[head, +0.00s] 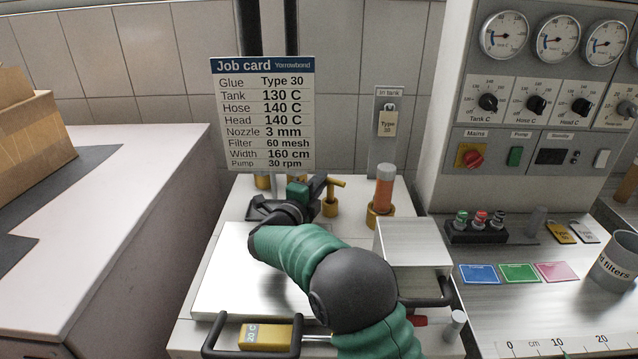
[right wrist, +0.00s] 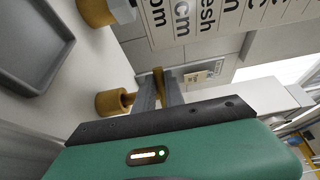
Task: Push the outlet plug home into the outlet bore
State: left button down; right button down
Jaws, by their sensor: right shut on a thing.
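The outlet plug (head: 337,183) is a brass piece with a crossbar handle, at the back of the white machine top. Its stem goes down to a round brass collar (head: 330,208), which seems to be the outlet bore. In the right wrist view, the fingers of my right gripper (right wrist: 159,92) are shut on the plug's brass bar (right wrist: 158,78), and the collar (right wrist: 110,103) is just left of them. A short length of stem shows between handle and collar; I cannot tell its depth inside. My right gripper (head: 322,187) reaches in over the lid. My left gripper is out of view.
A brass-collared tube with orange contents (head: 384,190) stands close right of the plug. The job card (head: 262,115) stands behind my right gripper. A metal box (head: 412,243) is beside my forearm, and the flat metal lid (head: 225,285) lies under my arm.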

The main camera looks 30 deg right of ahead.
jog(key=shift+f+b, duration=0.6)
jog(key=shift+f, duration=0.2)
jog(key=c, duration=1.3)
grip_release()
jog(key=shift+f, duration=0.1)
jog(key=shift+c, duration=0.2)
